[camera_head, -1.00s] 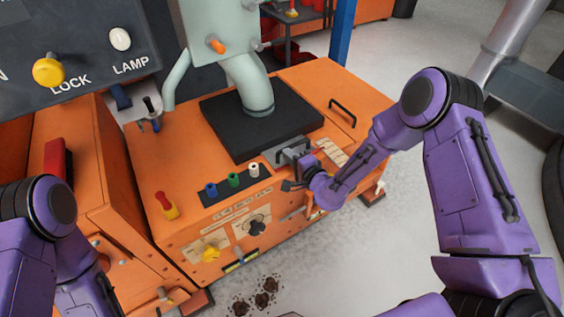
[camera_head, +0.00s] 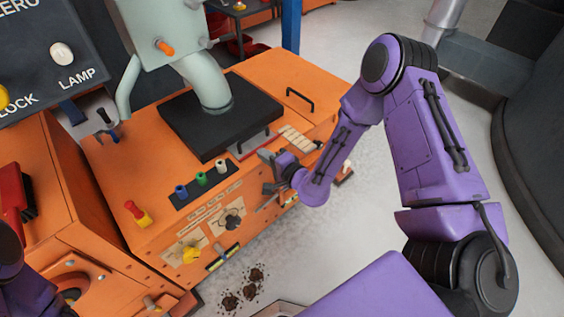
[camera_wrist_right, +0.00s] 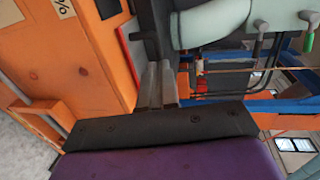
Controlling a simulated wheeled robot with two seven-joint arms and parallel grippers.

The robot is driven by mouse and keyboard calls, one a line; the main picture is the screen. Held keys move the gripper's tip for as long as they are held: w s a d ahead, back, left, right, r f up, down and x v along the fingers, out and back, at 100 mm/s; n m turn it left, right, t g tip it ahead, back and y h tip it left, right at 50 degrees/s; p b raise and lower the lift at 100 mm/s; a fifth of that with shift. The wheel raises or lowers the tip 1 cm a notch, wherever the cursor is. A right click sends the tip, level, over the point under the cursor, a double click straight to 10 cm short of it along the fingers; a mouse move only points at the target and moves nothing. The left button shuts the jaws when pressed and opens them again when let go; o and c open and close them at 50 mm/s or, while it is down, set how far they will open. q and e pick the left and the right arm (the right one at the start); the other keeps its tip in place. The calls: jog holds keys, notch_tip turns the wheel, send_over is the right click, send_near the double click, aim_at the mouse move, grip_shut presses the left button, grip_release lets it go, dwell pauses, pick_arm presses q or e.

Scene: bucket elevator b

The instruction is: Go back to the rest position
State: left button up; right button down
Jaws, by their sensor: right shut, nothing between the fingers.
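My right gripper (camera_head: 267,170) is in the head view at the front right edge of the orange cabinet (camera_head: 115,190), close to the black plate on its top. Its fingers are shut and hold nothing. In the right wrist view the two grey fingers (camera_wrist_right: 158,88) lie side by side, with orange cabinet panels to their left. My left arm shows only as a purple piece at the lower left edge of the head view; its gripper is out of the picture.
A pale green spout (camera_head: 212,90) stands on the black plate (camera_head: 185,130). Blue, green and white knobs, a red-yellow switch (camera_head: 138,213) and a yellow knob (camera_head: 190,255) sit on the cabinet. Dark clumps (camera_head: 240,292) lie on the floor.

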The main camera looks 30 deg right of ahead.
jog(key=v, duration=0.5)
jog(key=shift+s+d+f, duration=0.15)
jog(key=shift+s+d, duration=0.15)
jog(key=s+d+f+n+g+h+p, duration=0.1)
jog(key=s+f+n+g+h+p, duration=0.1)
jog(key=s, duration=0.6)
jog(key=s+d+f+n+g+h+p, duration=0.2)
jog(key=s+g, duration=0.4)
jog(key=s, duration=0.3)
jog(key=s+d+f+n+g+h+p, duration=0.2)
jog(key=s+f+n+g+h+p, duration=0.1)
jog(key=s, duration=0.6)
jog(key=n+g+p, duration=0.1)
jog(key=p, duration=0.1)
jog(key=shift+s+d+n+p, duration=0.15)
jog(key=shift+d+n+p, duration=0.15)
jog(key=shift+p, duration=0.1)
